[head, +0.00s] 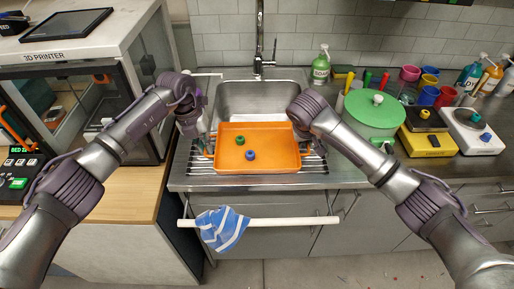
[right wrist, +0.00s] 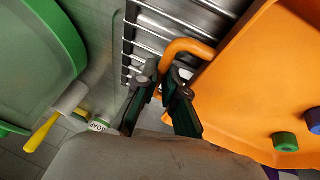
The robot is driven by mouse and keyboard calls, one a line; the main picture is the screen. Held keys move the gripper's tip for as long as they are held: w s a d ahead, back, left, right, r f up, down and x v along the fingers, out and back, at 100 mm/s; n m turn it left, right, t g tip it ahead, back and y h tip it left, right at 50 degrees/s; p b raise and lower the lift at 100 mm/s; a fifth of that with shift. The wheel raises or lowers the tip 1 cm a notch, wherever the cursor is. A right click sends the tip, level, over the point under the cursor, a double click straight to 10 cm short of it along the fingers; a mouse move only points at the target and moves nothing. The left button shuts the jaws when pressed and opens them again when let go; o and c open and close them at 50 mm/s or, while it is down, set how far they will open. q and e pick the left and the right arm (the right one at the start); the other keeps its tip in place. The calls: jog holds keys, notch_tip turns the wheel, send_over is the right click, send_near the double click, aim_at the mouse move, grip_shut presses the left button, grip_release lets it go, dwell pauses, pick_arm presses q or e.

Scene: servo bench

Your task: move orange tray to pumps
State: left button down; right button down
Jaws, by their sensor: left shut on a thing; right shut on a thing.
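The orange tray (head: 280,163) is level in front of the sink, over a wire rack. I cannot tell whether it rests on the rack or is just above it. A small green piece (head: 240,140) and a small blue piece (head: 250,155) are in it. My left gripper (head: 208,147) is shut at the tray's left side; the arm partly hides its hold. My right gripper (right wrist: 162,78) is shut on the orange handle (right wrist: 188,47) at the tray's right side. The pump bottles, teal (head: 468,77), orange (head: 489,78) and white (head: 507,88), stand at the far right.
A large green lidded drum (head: 372,112), yellow scale (head: 427,143), white scale (head: 474,135) and several coloured cups (head: 429,95) crowd the right counter. A green pump bottle (head: 321,68) stands behind. A striped towel (head: 222,228) hangs on the front rail (head: 290,221). The sink (head: 260,98) lies behind the tray.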

pick_arm(q)
jog(key=shift+r, duration=0.15)
pick_arm(e)
jog(key=shift+r, duration=0.15)
